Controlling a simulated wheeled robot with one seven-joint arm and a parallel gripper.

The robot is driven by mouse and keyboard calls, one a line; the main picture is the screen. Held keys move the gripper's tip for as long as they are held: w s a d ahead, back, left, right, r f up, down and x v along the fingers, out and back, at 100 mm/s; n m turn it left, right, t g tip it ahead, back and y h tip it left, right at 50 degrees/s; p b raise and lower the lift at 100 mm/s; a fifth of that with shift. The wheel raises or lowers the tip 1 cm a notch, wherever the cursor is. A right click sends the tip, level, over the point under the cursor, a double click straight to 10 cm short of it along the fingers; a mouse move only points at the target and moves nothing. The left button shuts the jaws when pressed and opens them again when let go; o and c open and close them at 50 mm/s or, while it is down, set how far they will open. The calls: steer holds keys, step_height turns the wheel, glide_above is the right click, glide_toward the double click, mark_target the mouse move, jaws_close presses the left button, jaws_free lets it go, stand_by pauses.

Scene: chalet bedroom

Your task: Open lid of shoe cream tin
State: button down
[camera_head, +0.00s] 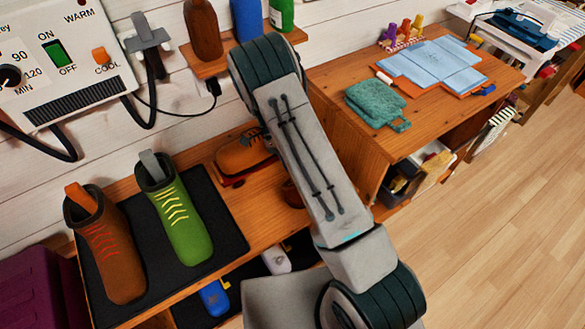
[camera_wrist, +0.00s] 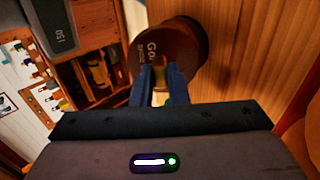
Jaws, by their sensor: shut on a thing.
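The shoe cream tin (camera_wrist: 183,52) is round and dark brown with pale lettering, at the upper middle of the wrist view. Its lid and body are hard to tell apart there, and I cannot tell whether the lid is raised. My gripper (camera_wrist: 160,80) has two blue fingers reaching to the near edge of the tin. They are shut on a small yellowish piece at that edge, seemingly part of the lid. In the head view a bit of the brown tin (camera_head: 291,194) shows on the wooden bench beside my arm; my gripper is hidden there.
An orange-brown shoe (camera_head: 243,154) stands on the bench left of my arm. A brown boot (camera_head: 105,250) and a green boot (camera_head: 180,220) stand on a black mat (camera_head: 130,262). A wooden cabinet (camera_head: 345,130) with a teal cloth (camera_head: 375,103) rises close on the right.

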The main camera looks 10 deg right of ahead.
steer(key=shift+d, duration=0.15)
stand_by(0.3)
steer(key=c, duration=1.4)
jaws_free()
steer(key=shift+w+r, duration=0.1)
steer(key=shift+r, duration=0.45)
step_height(320, 180, up, 3)
steer(key=shift+r+b, duration=0.1)
steer(key=shift+b, duration=0.2)
steer(key=s+d+r, duration=0.4)
steer(key=d+r, duration=0.2)
steer(key=d, duration=0.4)
steer(key=shift+s+d+r+b, duration=0.35)
steer(key=shift+s+b, duration=0.05)
